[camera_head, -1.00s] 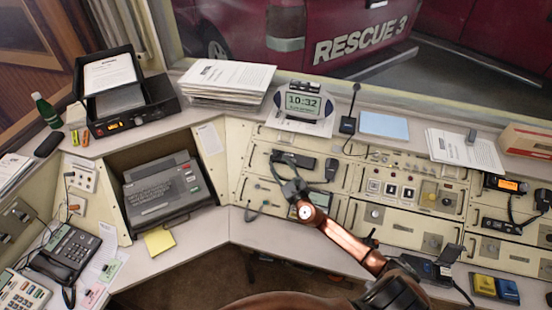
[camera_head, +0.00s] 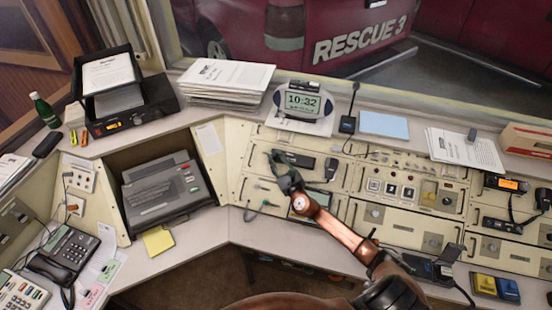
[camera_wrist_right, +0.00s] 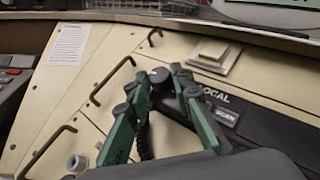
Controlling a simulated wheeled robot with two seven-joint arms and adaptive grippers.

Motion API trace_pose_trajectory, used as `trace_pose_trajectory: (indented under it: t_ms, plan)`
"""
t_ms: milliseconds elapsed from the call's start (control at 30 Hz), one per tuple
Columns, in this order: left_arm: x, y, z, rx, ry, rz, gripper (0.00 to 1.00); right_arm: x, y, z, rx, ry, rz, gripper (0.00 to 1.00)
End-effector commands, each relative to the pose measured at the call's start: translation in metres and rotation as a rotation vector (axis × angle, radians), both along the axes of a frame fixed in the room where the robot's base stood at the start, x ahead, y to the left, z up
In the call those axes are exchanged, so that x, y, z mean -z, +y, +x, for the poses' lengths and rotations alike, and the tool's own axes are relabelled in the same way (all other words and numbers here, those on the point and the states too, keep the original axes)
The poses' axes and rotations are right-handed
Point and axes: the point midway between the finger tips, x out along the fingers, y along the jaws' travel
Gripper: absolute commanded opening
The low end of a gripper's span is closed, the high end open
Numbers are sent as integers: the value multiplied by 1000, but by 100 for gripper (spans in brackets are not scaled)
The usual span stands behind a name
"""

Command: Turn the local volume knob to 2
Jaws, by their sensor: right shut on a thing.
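In the head view, my right gripper (camera_head: 279,162) reaches the left part of the console and hides the knob. Any marks or pointer on the knob are too small to read. My left gripper is in neither view.
A small square plate (camera_wrist_right: 212,56) and metal handles (camera_wrist_right: 112,80) stick out of the panel nearby. A clock (camera_head: 303,103) stands on the ledge behind.

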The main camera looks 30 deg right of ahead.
Motion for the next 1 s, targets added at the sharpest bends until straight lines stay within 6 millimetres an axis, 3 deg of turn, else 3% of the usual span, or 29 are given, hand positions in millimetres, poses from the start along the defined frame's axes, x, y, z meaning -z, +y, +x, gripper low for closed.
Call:
trace_pose_trajectory:
  t_ms: [200,567,1000]
  plan:
    - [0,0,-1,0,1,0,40,0,0,0,0,0,0,0]
    - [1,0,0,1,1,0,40,2,2,0,42,-20,23,0]
    - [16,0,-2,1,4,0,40,7,11,3,324,-159,143,0]
